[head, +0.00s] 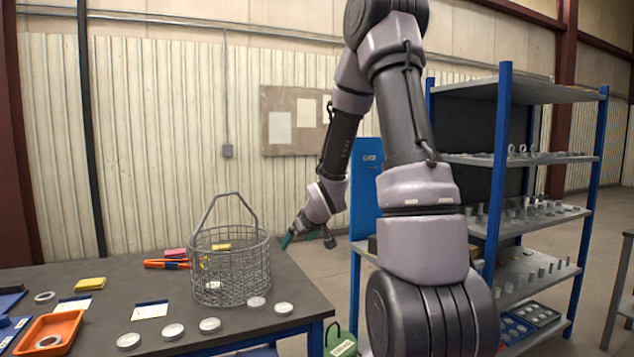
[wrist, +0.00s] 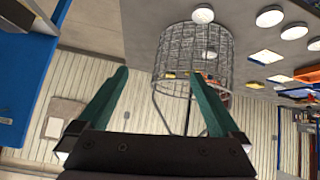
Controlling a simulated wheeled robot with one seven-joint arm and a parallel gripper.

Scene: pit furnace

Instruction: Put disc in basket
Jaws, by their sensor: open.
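The wire basket (head: 230,262) with a tall upright handle stands on the dark table. A pale disc (head: 213,286) shows through its mesh, seemingly inside. Several pale round discs lie along the table's front: one far left (head: 129,341), one right of it (head: 173,331), one in the middle (head: 210,325), and two right of the basket (head: 256,302) (head: 283,309). My gripper (head: 308,240) is open and empty, to the right of the basket near the table's right end. In the wrist view the basket (wrist: 165,50) shows beyond the open green fingers (wrist: 160,75), with discs (wrist: 202,14) around it.
An orange tray (head: 70,325) with a ring, a yellow block (head: 90,284) and orange-handled pliers (head: 168,264) lie on the table's left and back. A blue-framed shelf (head: 500,190) stands at right. A green container (head: 340,343) sits low beside the table.

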